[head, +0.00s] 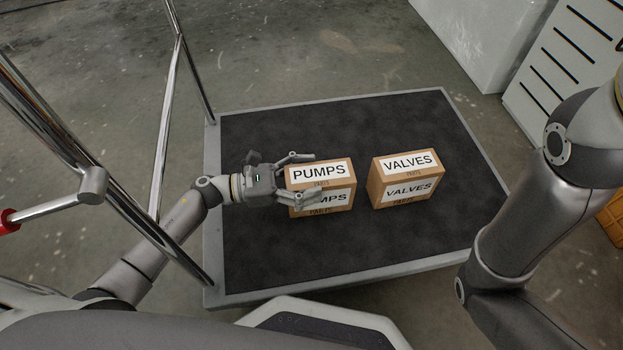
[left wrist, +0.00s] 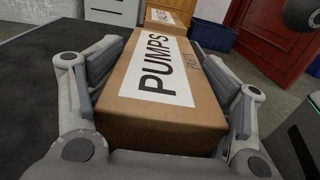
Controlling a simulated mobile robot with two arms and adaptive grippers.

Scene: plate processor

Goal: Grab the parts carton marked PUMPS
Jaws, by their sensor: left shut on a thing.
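The parts carton marked PUMPS (head: 327,174) is a brown box with white labels, standing on the black cart deck. My left gripper (head: 305,175) reaches it from the left, with one finger along its far side and one along its near side. The gripper is shut on the carton. In the left wrist view the PUMPS carton (left wrist: 165,90) fills the space between the two fingers. A second carton, marked VALVES (head: 405,175), stands to its right with a gap between them. My right gripper is not in view.
The cart deck (head: 270,265) has a grey rim and is mostly bare around the cartons. The cart's chrome handle rails (head: 168,120) rise on the left beside my left arm. White cabinets (head: 490,45) stand beyond the cart. In the left wrist view a blue bin (left wrist: 213,36) is behind.

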